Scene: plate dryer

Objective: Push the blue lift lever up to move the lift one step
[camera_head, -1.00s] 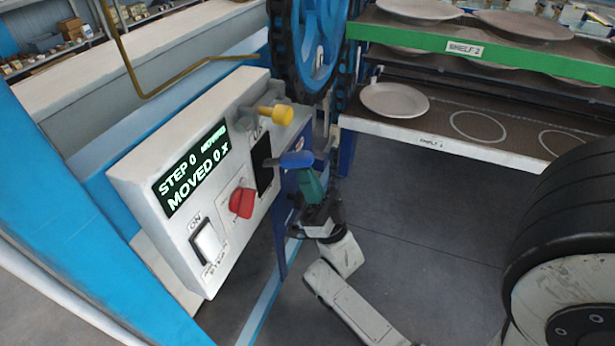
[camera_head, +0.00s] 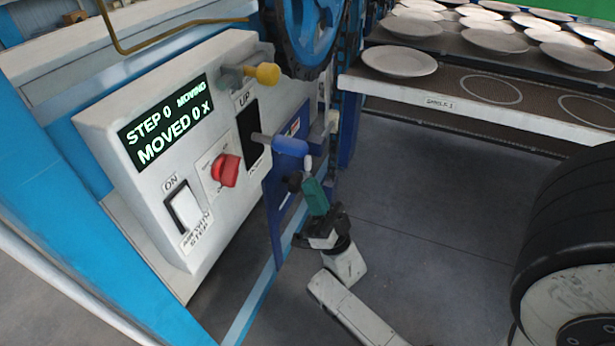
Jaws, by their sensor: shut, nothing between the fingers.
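The blue lift lever (camera_head: 288,146) sticks out to the right from the dark slot marked UP (camera_head: 250,135) on the white control box (camera_head: 100,125). It sits around mid-slot. My gripper (camera_head: 309,165) is shut and empty, pointing upward, with teal finger parts. Its tips are just below and right of the lever's free end; I cannot tell if they touch. The display (camera_head: 165,120) reads STEP 0 MOVING and MOVED 0 X.
A yellow knob (camera_head: 267,74) juts out above the lever. A red rotary knob (camera_head: 225,171) and a white ON switch (camera_head: 185,210) are on the box. A blue toothed wheel (camera_head: 305,35) stands above. Shelf 1 (camera_head: 440,103) holds a plate (camera_head: 399,61). A large black tyre (camera_head: 575,230) is at right.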

